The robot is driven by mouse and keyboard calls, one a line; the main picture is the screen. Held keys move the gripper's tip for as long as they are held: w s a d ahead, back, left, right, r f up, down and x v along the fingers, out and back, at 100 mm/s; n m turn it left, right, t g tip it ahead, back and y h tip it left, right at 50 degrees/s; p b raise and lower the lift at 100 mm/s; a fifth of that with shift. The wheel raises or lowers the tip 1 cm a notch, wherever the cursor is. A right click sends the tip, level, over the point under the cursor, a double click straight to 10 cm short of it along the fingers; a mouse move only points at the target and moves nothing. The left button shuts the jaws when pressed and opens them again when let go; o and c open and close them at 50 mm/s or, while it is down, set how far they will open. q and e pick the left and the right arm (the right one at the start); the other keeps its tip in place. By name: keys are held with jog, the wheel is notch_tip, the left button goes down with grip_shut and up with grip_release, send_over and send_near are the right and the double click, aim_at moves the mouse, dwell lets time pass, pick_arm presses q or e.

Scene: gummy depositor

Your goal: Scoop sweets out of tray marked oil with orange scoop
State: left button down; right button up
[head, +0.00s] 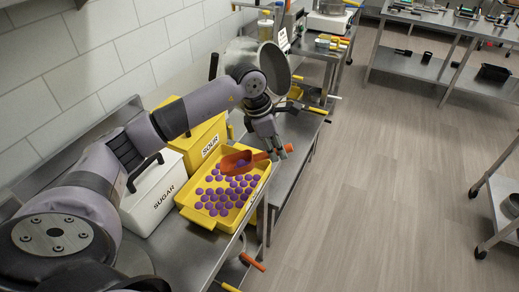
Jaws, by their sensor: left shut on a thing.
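The yellow tray (193,217) sits on the steel counter and holds several round purple sweets (222,198). I cannot see an oil label on it. The orange scoop (236,161) is over the far part of the tray, above the sweets. My left gripper (279,154) is shut on the scoop's handle at the tray's far right. I cannot tell whether the scoop touches the sweets or holds any. My right gripper is not in view.
A white bin marked SUGAR (152,200) and a yellow bin marked SOUR (201,140) stand left of the tray against the wall. A large metal pot (275,68) is behind. Orange-handled tools (252,262) hang at the counter's front edge.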

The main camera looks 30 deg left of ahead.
pick_arm(q)
jog(key=shift+d+f, duration=0.1)
jog(key=shift+d, duration=0.25)
notch_tip(320, 180, down, 9)
jog(key=b, duration=0.5)
jog(key=shift+s, duration=0.1)
dwell(0.3)
jog(key=shift+s+a+r+b, duration=0.1)
jog(key=shift+s+a+b, duration=0.25)
jog(key=shift+s+a, duration=0.45)
jog(key=shift+s+a+r+b, duration=0.1)
jog(key=shift+s+a+b, duration=0.35)
jog(key=shift+a, duration=0.65)
jog(key=shift+s+a+r+b, duration=0.1)
jog(key=shift+s+a+b, duration=0.15)
jog(key=shift+s+a, duration=0.6)
jog(key=shift+w+a, duration=0.1)
jog(key=shift+w, duration=0.05)
